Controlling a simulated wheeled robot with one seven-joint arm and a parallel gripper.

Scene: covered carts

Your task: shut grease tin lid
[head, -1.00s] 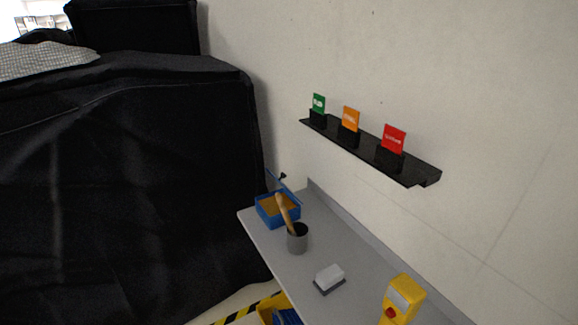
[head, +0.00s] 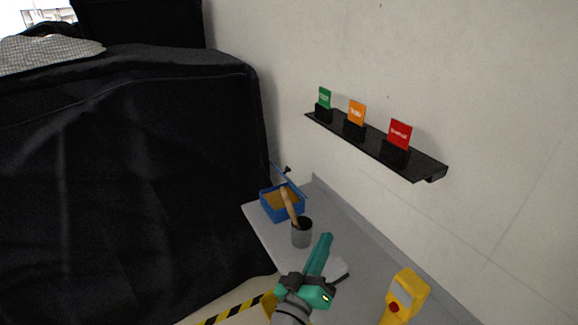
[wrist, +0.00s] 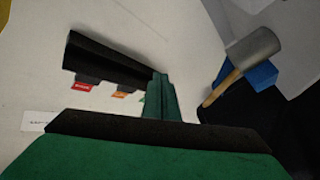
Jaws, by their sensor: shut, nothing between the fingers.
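The grease tin (head: 282,208) is an open blue box with amber grease inside, at the far left end of the grey bench. Its thin blue lid (head: 294,186) stands raised behind it, seen nearly edge-on, with a small black knob. My teal gripper (head: 326,240) is shut and empty, above the bench on the near right side of the tin and apart from it. In the wrist view my gripper (wrist: 161,92) points away, and a blue part of the tin (wrist: 262,75) shows at the right, partly hidden behind the cup.
A grey cup (head: 302,234) with a wooden-handled tool stands just in front of the tin. A grey-white block (head: 338,270) is partly hidden by my gripper. A yellow device (head: 404,295) stands near right. A black wall shelf (head: 375,147) holds green, orange and red cards.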

